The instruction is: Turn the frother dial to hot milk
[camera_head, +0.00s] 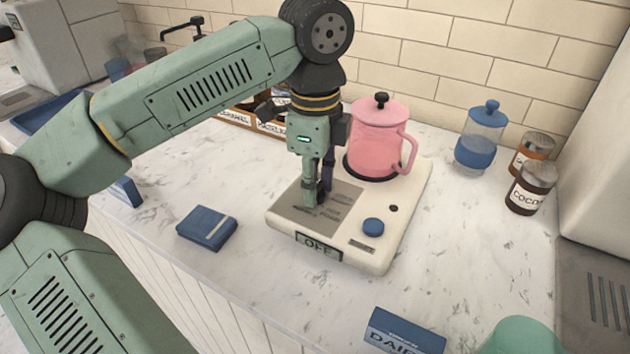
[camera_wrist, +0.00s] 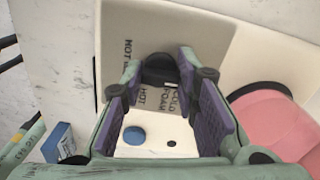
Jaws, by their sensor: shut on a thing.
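The frother is a cream base (camera_head: 405,215) with a pink lidded jug (camera_head: 378,140) on its back part. Its grey panel (camera_head: 290,213) carries printed labels; "HOT" and "COLD FOAM" can be read in the wrist view. The black dial (camera_wrist: 158,70) sits among these labels. My gripper (camera_head: 318,196) points down over the panel and is shut on the dial, with a finger on each side of it. The fingers hide most of the dial in the head view. The front display (camera_head: 319,246) reads "OFF". I cannot tell which label the dial points at.
A round blue button (camera_head: 373,226) is on the base, right of the panel. A blue folded cloth (camera_head: 207,228) lies to the left. A blue jar (camera_head: 481,140) and a cocoa jar (camera_head: 530,188) stand at right. A dairy box (camera_head: 404,332) is at the front.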

